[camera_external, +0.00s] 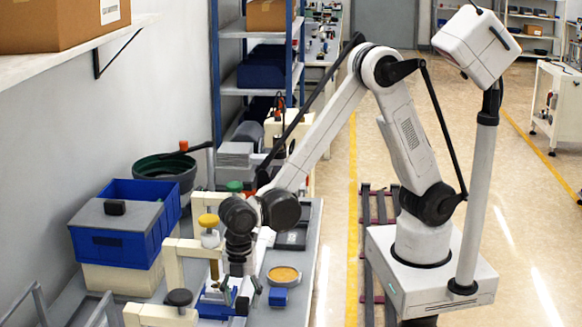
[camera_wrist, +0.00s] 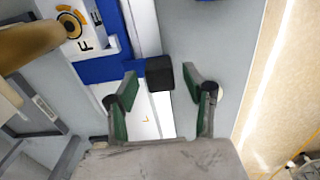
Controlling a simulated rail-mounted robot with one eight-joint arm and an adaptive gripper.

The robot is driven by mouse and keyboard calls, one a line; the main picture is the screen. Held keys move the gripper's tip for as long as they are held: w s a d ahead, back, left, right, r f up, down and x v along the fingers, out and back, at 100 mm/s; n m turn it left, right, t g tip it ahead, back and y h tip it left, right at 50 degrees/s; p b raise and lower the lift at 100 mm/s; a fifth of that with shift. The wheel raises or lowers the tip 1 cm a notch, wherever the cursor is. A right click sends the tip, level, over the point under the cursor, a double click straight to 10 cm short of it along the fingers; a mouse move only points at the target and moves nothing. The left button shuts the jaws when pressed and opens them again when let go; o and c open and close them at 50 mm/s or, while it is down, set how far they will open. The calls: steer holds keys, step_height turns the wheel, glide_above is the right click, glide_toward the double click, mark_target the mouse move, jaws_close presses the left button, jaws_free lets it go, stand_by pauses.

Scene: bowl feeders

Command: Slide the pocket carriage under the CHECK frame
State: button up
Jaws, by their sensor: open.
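My gripper (camera_wrist: 161,88) is open, with green-padded fingers. In the wrist view a small black block (camera_wrist: 160,73) lies between and just beyond the fingertips, with a gap to each side. It sits at the right end of a blue part (camera_wrist: 100,70), which looks like the pocket carriage, across a white track (camera_wrist: 146,35). A white plate (camera_wrist: 88,45) with an orange ring and a letter F lies beside it. In the external view my gripper (camera_external: 243,292) is low over the bench, partly hiding the blue fixture (camera_external: 214,308). I cannot tell which frame is marked CHECK.
White frames with a yellow knob (camera_external: 208,220) and a black knob (camera_external: 179,297) stand left of my gripper. Blue bins (camera_external: 115,245) and a dark green bowl (camera_external: 163,172) are farther left and back. An orange-topped round dish (camera_external: 284,274) is close on the right.

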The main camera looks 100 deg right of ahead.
steer(key=shift+f, duration=0.35)
steer(key=shift+c, duration=0.4)
jaws_close()
steer(key=shift+d, duration=0.1)
